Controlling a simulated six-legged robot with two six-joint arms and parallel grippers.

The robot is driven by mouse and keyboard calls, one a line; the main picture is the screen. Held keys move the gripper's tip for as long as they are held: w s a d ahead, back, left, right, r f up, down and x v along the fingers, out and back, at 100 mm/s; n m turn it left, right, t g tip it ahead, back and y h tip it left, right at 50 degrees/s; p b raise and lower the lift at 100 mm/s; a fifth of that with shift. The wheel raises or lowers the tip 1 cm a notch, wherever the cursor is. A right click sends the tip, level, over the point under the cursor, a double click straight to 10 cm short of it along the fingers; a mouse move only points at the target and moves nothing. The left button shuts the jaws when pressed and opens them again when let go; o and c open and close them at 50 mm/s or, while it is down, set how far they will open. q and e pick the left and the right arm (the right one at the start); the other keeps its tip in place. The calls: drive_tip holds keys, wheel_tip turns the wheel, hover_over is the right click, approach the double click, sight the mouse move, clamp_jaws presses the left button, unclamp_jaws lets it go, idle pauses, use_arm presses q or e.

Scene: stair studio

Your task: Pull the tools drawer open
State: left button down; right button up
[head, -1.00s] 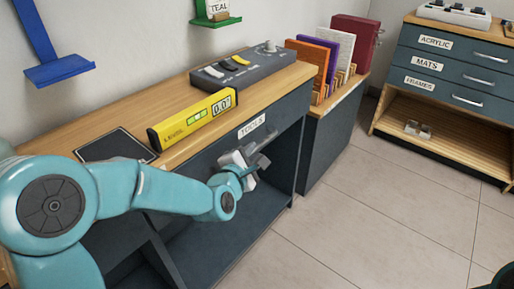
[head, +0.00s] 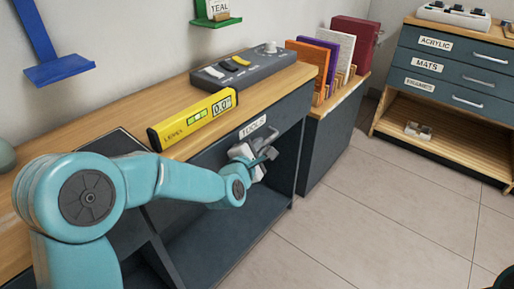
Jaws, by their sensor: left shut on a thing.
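The tools drawer (head: 285,122) is a dark grey front under the wooden worktop, with a white label reading TOOLS. It looks flush with the bench, with no gap visible. My left gripper (head: 259,158) is just below the label at the drawer front. It is shut on the drawer's handle, which is mostly hidden behind the fingers. My teal left arm reaches in from the left and covers part of the bench front. My right gripper is not in view.
A yellow level (head: 192,119) and a grey switch panel (head: 243,68) lie on the worktop (head: 95,118). An open dark shelf space lies below the drawer. Upright folders (head: 310,62) stand at the back. The tiled floor (head: 350,225) to the right is clear.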

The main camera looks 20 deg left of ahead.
use_arm(q)
drive_tip(key=s+d+b, duration=0.1)
drive_tip(key=s+d, duration=0.2)
drive_tip(key=d, duration=0.6)
drive_tip(key=s+d+b, duration=0.2)
drive_tip(key=s+d, duration=0.2)
drive_tip(key=d, duration=0.6)
drive_tip(key=c, duration=1.4)
unclamp_jaws()
drive_tip(key=shift+w, duration=0.1)
drive_tip(key=shift+c, duration=0.2)
